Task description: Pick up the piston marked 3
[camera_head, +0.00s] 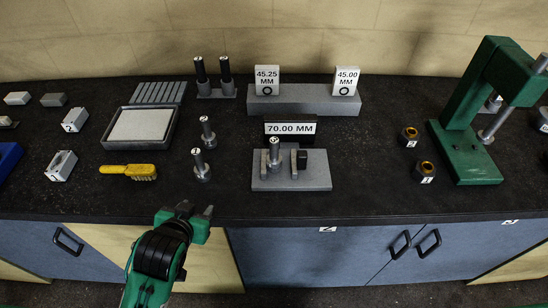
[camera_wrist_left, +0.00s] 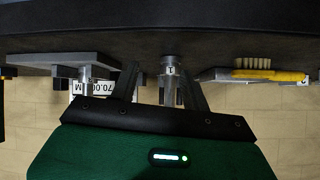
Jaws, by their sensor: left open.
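Two grey metal pistons stand upright on the dark bench left of centre: a rear one (camera_head: 207,133) and a front one (camera_head: 201,167). A third piston (camera_head: 275,155) stands on the grey fixture plate (camera_head: 315,183). The numbers on their tops are too small to read surely in the head view, so I cannot tell which is marked 3. In the left wrist view, a piston (camera_wrist_left: 170,62) with a label like 1 shows between the fingers. My left gripper (camera_head: 188,212) is open and empty at the bench's front edge, apart from the pistons.
A yellow brush (camera_head: 128,171) and a grey tray (camera_head: 109,141) lie left of the pistons. A 70.00 MM sign (camera_head: 290,139) stands behind the fixture. A green press (camera_head: 465,145) is at right. The bench front is mostly clear.

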